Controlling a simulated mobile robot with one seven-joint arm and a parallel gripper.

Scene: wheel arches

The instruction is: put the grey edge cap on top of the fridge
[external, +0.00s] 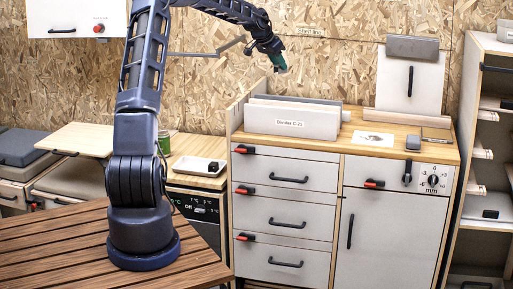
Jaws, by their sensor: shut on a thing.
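My gripper (279,66) is raised in front of the chipboard wall, above and behind the counter's left part. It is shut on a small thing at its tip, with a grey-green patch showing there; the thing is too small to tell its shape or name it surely. A grey block (412,47) caps the top edge of an upright white panel with a black handle at the back right. A smaller grey block (413,143) sits on the wooden counter. No unit is plainly marked as a fridge; a white-doored cabinet (385,235) with a dial stands under the counter's right half.
A labelled white divider (291,121) stands upright on the wooden counter (375,154). A white tray (198,167) and a green jar (164,142) are on the lower surface at left. An open shelf unit (490,150) stands at right.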

